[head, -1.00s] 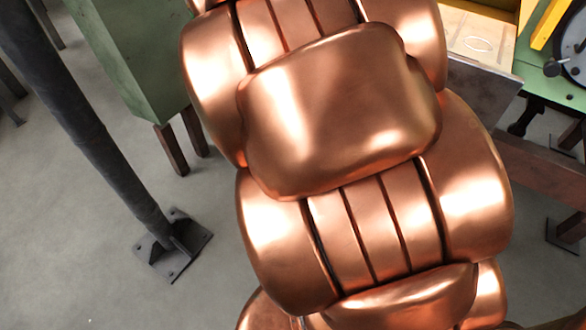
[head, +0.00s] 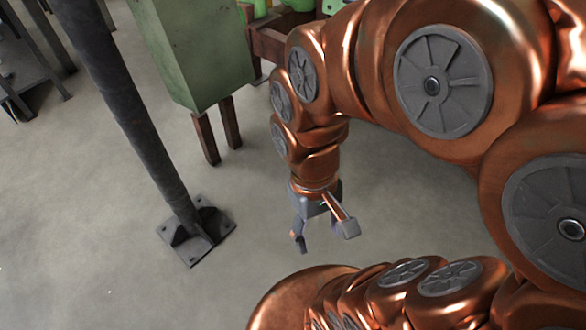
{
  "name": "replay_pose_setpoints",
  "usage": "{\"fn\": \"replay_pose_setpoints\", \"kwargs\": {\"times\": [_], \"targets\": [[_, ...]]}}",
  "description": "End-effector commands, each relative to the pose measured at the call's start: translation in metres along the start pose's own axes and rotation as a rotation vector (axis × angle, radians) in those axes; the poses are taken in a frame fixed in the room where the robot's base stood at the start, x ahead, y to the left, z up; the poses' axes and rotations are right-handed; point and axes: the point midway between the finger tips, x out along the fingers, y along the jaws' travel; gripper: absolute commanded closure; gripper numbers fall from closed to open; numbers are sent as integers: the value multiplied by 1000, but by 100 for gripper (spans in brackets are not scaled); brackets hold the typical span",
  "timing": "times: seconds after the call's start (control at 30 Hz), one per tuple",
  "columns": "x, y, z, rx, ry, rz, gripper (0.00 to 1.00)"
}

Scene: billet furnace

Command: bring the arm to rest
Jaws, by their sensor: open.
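My gripper (head: 323,240) hangs at the end of my copper-coloured arm, near the middle of the head view. Its fingers point down and are spread apart, with nothing between them. The grey concrete floor shows below and around it. My arm (head: 378,70) arches from the right side of the view over to the gripper, and its links cover much of the right half.
A dark round post (head: 128,118) on a bolted base plate (head: 207,238) stands left of my gripper. A green cabinet (head: 193,50) on brown legs is behind it. Dark metal stands (head: 25,75) are at the far left. Floor between post and gripper is clear.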

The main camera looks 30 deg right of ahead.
Motion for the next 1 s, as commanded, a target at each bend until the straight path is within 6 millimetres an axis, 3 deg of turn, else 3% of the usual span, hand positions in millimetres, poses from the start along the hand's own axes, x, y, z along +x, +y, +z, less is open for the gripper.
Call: {"fn": "replay_pose_setpoints", "kwargs": {"times": [0.33,0.67,1.0], "targets": [[-1,0,0,0,1,0,36],[-67,0,16,0,26,0,36],[-150,0,38,-1,61,-1,36]]}}
